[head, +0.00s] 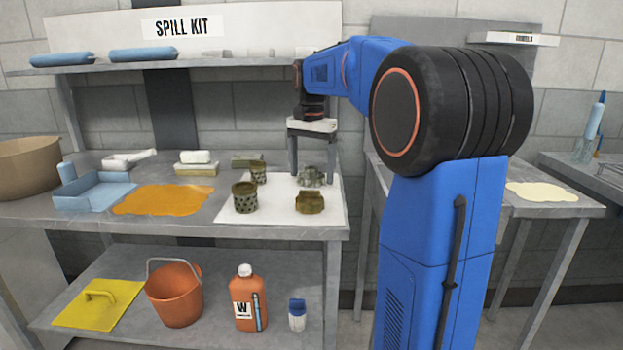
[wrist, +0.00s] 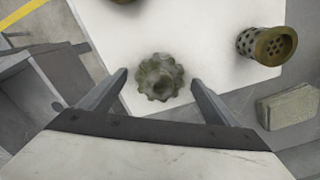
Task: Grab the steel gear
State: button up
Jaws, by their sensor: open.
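The steel gear (head: 311,176) is a toothed, grimy grey-green wheel on a white sheet (head: 275,212) on the bench. In the wrist view the gear (wrist: 160,78) lies flat, with a round hole or hub at its lower middle. My gripper (head: 312,165) is above the gear, pointing down, with its fingers apart. In the wrist view the fingertips of my gripper (wrist: 159,78) stand to the left and right of the gear, with gaps on both sides. Nothing is held. How far above the sheet the fingertips are, I cannot tell.
A perforated cup (head: 244,197), a smaller cup (head: 258,173) and a brown part (head: 310,202) share the sheet. A block (head: 246,160) lies behind. An orange spill (head: 163,199) and a blue tray (head: 95,190) lie left. The shelf (head: 190,66) hangs above.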

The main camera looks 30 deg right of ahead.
jog(key=shift+c, duration=0.2)
jog(key=c, duration=1.6)
jog(key=shift+r, duration=0.1)
